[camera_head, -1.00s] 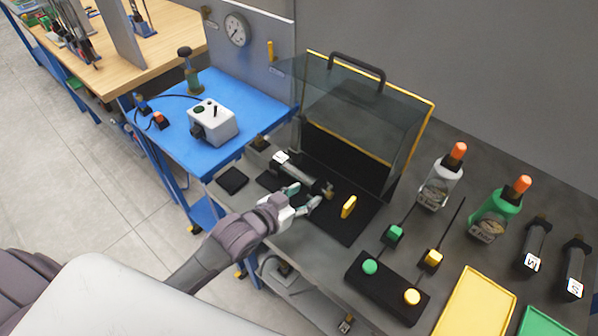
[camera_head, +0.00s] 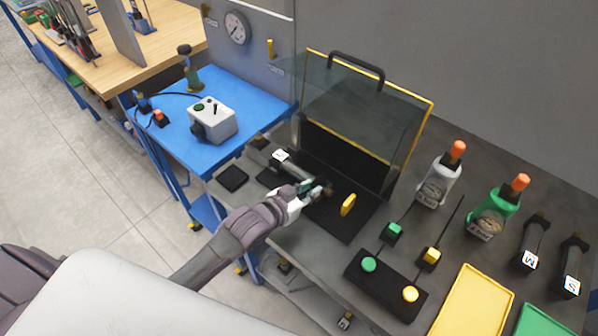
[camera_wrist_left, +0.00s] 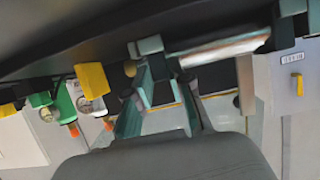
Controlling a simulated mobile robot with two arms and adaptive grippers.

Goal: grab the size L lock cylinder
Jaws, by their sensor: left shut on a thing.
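In the left wrist view the teal fingers (camera_wrist_left: 160,68) are at the end of the silver cylinder body (camera_wrist_left: 222,50). My right gripper is not in view.
A clear guard with a yellow edge (camera_head: 418,125) stands raised behind the mat. A yellow block (camera_head: 348,204) sits just right of my gripper. A button box (camera_head: 386,283), a white bottle (camera_head: 440,180), a green bottle (camera_head: 494,213) and a yellow tray (camera_head: 475,308) are farther right.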

